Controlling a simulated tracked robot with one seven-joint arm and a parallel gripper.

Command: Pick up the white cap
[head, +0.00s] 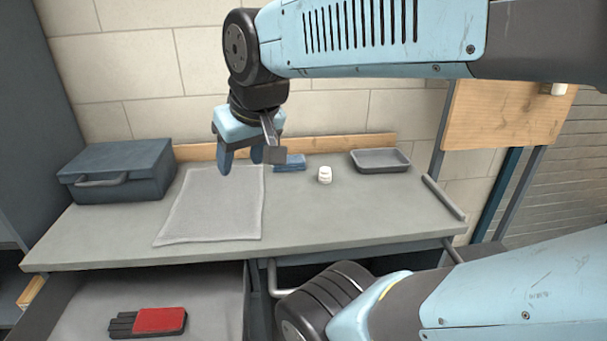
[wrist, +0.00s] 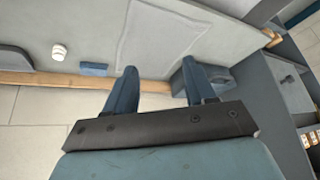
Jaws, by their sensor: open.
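The white cap (head: 325,174) stands on the grey workbench (head: 350,215), right of the middle of its top. It also shows in the wrist view (wrist: 59,52), near the upper left and well to the left of my fingers. My gripper (head: 240,162) is open and empty. It hangs over the back part of the bench, to the left of the cap and apart from it. In the wrist view its two blue fingers (wrist: 157,85) are spread, with nothing between them but bench and wall behind.
A folded blue cloth (head: 290,163) lies between gripper and cap. A grey tray (head: 380,161) is right of the cap. A pale mat (head: 212,205) and blue toolbox (head: 118,172) are on the left. An open drawer below holds a red and black glove (head: 150,322).

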